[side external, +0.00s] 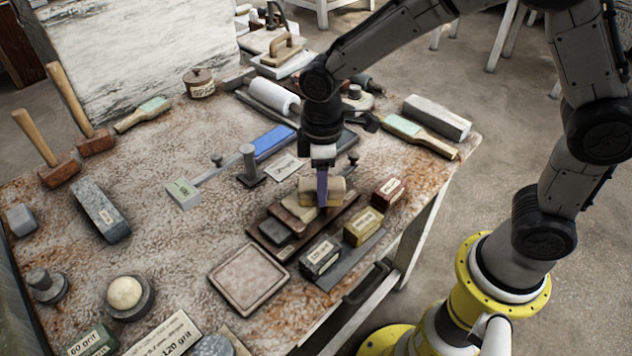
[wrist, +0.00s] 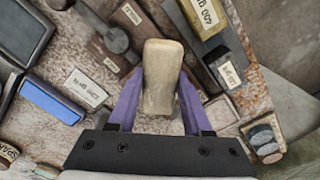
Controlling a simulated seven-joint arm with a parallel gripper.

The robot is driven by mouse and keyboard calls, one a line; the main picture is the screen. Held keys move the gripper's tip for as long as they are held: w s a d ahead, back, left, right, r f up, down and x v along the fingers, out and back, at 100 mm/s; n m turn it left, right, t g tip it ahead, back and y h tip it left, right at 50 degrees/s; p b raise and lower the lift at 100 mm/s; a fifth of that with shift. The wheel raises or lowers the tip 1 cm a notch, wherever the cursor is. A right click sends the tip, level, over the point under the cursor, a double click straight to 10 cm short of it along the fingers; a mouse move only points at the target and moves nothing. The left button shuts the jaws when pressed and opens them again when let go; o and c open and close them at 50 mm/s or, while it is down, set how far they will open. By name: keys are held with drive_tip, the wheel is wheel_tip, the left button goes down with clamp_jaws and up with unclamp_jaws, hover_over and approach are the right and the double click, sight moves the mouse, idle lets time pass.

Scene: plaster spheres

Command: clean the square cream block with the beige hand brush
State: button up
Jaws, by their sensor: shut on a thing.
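My gripper (side external: 322,190) with purple fingers is shut on the beige hand brush (side external: 334,184), above a dark wooden tray (side external: 340,217). In the wrist view the brush (wrist: 162,75) stands between the two purple fingers of my gripper (wrist: 161,98) and points away from the wrist. A cream surface (side external: 301,209) shows just below and left of the brush, low over the tray; it looks like the square cream block, partly hidden. I cannot tell whether the brush touches it. The brush's underside is hidden.
Beside the tray stand a black block (side external: 320,258), a yellow block (side external: 363,227) and a red block (side external: 388,192), close to the table's right edge. An empty square tray (side external: 248,278) lies in front. The table's left middle is fairly clear.

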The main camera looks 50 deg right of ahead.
drive_tip(key=shift+w+a, duration=1.6)
drive_tip(key=shift+s+d, duration=1.6)
drive_tip(key=shift+w+a+r, duration=0.7)
drive_tip(key=shift+w+a, duration=0.1)
drive_tip(key=shift+w+a+f, duration=0.1)
drive_tip(key=shift+w+a, duration=1.1)
